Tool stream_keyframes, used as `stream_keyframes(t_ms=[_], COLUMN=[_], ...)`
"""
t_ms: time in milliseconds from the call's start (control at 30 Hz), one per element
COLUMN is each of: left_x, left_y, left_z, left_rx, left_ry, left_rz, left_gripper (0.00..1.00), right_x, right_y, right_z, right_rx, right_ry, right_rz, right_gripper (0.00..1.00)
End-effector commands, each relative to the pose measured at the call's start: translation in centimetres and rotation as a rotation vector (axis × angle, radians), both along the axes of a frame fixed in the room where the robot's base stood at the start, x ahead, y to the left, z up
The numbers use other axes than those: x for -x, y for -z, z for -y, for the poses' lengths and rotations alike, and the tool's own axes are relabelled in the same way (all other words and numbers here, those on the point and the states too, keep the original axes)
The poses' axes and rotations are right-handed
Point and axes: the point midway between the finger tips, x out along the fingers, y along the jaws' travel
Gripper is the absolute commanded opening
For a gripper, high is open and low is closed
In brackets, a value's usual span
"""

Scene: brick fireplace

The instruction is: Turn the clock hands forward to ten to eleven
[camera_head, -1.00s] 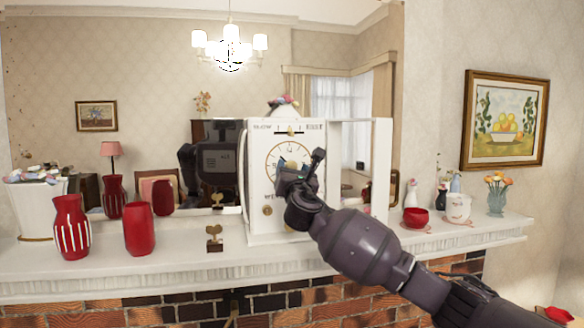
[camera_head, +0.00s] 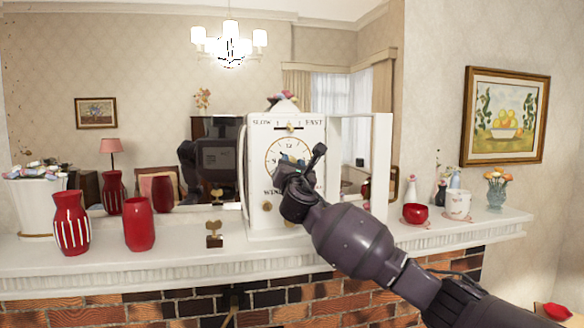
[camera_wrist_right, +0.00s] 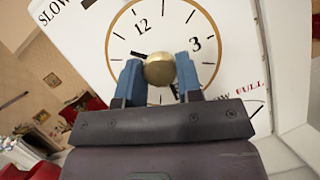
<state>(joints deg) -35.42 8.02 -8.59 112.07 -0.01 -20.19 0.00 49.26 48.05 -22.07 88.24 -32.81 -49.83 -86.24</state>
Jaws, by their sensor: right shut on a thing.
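The white clock (camera_head: 258,185) stands on the mantel, with its round dial (camera_head: 281,147) facing me and its front door (camera_head: 380,165) swung open to the right. My right gripper (camera_head: 291,168) is at the dial and covers its lower part. In the right wrist view, the blue fingers (camera_wrist_right: 160,72) are closed about a brass knob (camera_wrist_right: 159,67) at the dial's middle. A black hand (camera_wrist_right: 138,54) points from it to the dial's upper left, between the 9 and 12 positions. The other hand cannot be made out. My left gripper is not in view.
A small brass key (camera_head: 214,234) stands on the mantel (camera_head: 180,262) left of the clock. Red vases (camera_head: 139,225) stand farther left. A mirror lies behind.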

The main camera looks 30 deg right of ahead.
Motion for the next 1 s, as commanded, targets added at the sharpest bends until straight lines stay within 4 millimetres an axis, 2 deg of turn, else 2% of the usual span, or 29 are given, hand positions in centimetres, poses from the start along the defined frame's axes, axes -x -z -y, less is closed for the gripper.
stream_keyframes(t_ms=[100, 300, 667, 700, 800, 867, 1000], left_x=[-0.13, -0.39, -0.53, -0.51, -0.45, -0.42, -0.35], left_y=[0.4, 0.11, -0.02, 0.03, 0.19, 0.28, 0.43], left_z=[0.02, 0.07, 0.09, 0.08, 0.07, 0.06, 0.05], left_rx=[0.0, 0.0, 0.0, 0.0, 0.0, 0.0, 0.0], left_ry=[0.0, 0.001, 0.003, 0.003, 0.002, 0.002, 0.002], left_rz=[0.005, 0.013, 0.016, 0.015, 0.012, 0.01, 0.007], left_gripper=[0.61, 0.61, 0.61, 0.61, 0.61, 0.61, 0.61], right_x=[-0.04, -0.05, -0.05, -0.04, -0.04, -0.04, -0.04], right_y=[0.14, -0.04, -0.07, -0.06, -0.06, -0.06, -0.07], right_z=[-0.21, -0.2, -0.14, -0.13, -0.13, -0.13, -0.12], right_rx=[-0.146, -0.326, -0.363, -0.362, -0.362, -0.362, -0.361], right_ry=[-0.001, -0.001, 0.001, 0.001, 0.0, 0.0, 0.0], right_rz=[0.042, 0.093, 0.104, 0.104, 0.104, 0.104, 0.104], right_gripper=[0.09, 0.09, 0.09, 0.35, 0.5, 0.59, 0.59])
